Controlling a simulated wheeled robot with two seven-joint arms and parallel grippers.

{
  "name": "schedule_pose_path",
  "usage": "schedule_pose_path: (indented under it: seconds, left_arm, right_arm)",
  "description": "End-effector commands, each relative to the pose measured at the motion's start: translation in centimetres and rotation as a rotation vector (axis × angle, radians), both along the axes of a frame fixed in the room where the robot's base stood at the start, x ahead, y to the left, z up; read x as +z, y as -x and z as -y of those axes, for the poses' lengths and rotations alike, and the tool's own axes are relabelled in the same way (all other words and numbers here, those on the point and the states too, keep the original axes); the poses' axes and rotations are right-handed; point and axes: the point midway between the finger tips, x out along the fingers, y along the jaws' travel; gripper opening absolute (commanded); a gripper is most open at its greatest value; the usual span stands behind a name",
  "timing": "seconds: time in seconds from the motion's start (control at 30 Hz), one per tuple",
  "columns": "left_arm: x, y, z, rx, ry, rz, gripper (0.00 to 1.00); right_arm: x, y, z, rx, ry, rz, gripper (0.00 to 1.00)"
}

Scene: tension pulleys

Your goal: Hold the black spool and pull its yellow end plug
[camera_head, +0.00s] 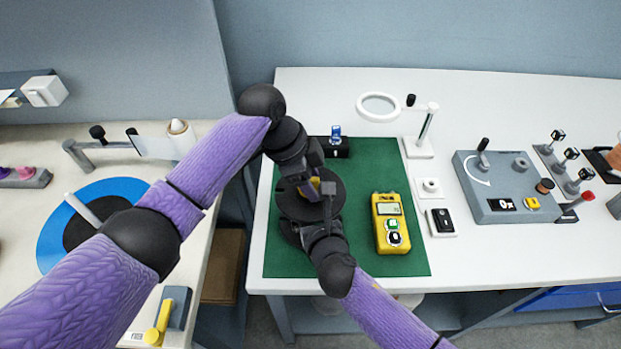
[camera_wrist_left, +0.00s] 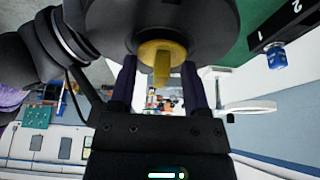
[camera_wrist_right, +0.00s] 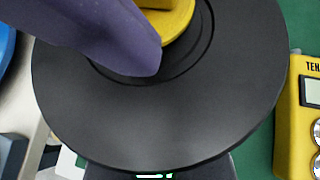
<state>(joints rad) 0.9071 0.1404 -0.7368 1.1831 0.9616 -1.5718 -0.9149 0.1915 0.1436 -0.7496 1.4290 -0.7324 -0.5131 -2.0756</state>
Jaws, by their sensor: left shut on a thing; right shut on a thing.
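The black spool (camera_head: 338,181) is held over the green mat, with its round flange also filling much of the right wrist view (camera_wrist_right: 180,120). Its yellow end plug (camera_head: 315,185) shows at the spool's centre and, in the left wrist view, as a round head with a tab (camera_wrist_left: 162,58). My left gripper (camera_head: 307,178) is shut on the plug, its fingers on either side of it.
A yellow meter (camera_head: 391,224) lies right of the spool on the green mat (camera_head: 380,160). A black block with a blue piece (camera_head: 336,134) stands behind. A ring magnifier (camera_head: 379,107) and a grey panel (camera_head: 508,188) are farther right.

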Motion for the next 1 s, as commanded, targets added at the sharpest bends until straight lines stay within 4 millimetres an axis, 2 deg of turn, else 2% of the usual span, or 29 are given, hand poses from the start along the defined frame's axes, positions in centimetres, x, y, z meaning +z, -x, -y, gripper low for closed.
schedule_pose_path:
  seconds: [1.0]
  left_arm:
    - [2.7, 0.0, 0.0, 0.001, 0.0, -0.001, 0.06]
  right_arm:
    - [-0.1, 0.0, 0.0, -0.001, 0.001, -0.002, 0.17]
